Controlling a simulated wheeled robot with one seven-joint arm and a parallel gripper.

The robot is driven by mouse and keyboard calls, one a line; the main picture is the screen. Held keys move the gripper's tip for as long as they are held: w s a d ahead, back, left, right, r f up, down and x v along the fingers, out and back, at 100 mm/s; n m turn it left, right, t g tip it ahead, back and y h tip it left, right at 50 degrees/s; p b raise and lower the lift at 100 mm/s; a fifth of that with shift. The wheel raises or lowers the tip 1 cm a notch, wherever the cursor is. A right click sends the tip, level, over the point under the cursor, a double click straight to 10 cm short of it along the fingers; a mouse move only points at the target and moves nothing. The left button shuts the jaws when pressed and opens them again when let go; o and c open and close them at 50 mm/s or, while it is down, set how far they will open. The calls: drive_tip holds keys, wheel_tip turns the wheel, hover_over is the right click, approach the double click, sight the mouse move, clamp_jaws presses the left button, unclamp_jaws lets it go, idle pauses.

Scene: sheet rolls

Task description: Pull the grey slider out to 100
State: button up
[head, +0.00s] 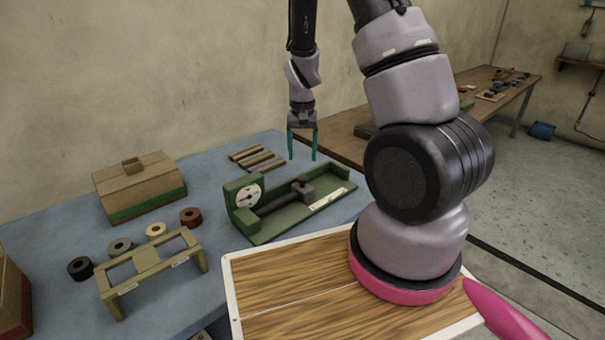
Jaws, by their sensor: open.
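The grey slider (303,192) sits on a dark rod in a green tray-like fixture (265,231) on the blue table. It stands right of the fixture's middle, apart from the white round dial (249,196) at the left end. A white scale strip (328,199) lies along the fixture's front right; its numbers are too small to read. My gripper (302,158) is open and empty, with teal fingers pointing down. In the picture it is above and behind the slider; the exact height gap cannot be told.
A cardboard box (138,187) stands at the left back. A wooden rack (150,264) and several rolls (156,231) are at the left front. Blue table (215,225) is bare between rack and fixture.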

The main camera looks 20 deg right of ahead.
sight(302, 177)
wheel_tip(302, 177, down, 8)
drive_tip(key=shift+r, duration=0.2)
clamp_jaws()
idle(1.4)
